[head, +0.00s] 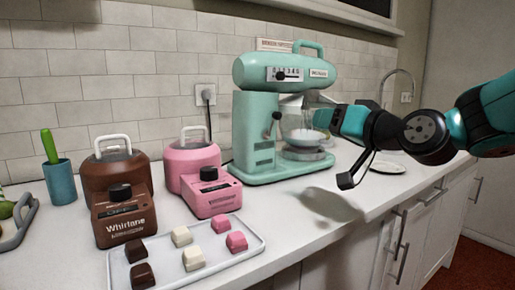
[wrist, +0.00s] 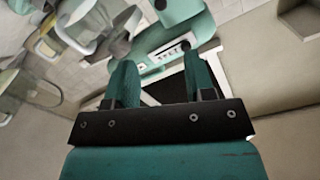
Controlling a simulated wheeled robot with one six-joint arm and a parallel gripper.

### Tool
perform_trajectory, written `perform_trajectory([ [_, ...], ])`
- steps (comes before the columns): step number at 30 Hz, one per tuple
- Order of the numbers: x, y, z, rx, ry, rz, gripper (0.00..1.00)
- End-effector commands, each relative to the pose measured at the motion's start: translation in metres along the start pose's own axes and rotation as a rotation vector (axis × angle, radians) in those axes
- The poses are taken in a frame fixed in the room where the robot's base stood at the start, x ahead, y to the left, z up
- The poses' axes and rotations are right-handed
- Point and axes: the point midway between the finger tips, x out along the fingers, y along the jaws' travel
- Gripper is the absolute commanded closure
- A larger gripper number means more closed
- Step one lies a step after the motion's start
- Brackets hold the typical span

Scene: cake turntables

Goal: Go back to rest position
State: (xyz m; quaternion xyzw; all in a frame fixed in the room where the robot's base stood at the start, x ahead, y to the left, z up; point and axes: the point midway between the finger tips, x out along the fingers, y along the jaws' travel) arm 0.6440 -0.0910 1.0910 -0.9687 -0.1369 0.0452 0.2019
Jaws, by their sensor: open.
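My gripper (head: 318,117) is in front of the right side of the teal mixer (head: 256,125), beside its glass bowl (head: 304,138). In the wrist view my gripper (wrist: 160,72) shows two teal fingers spread apart, with nothing between them. The teal mixer (wrist: 165,32) also shows beyond the fingers there, at a steep tilt. My arm reaches in from the right edge of the head view, above the counter. Whether the gripper touches the mixer or bowl cannot be told.
A tray (head: 198,262) with brown, cream and pink pieces lies at the counter's front. A brown machine (head: 124,210) and a pink machine (head: 212,192) stand behind it. A white plate (head: 386,168) lies under my arm. A curved faucet (head: 401,72) rises behind.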

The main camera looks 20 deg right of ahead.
Motion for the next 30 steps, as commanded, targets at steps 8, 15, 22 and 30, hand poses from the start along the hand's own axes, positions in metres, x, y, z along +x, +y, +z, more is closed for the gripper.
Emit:
perform_trajectory([
  [8,-0.009,-0.049,0.076,-0.039,-0.332,-0.089,0.51],
  [15,-0.090,-0.104,0.195,-0.179,-0.945,-0.195,0.51],
  [22,-0.181,-0.113,0.246,-0.335,-1.387,-0.222,0.51],
  [30,-0.193,-0.139,0.183,-0.348,-1.435,-0.213,0.51],
])
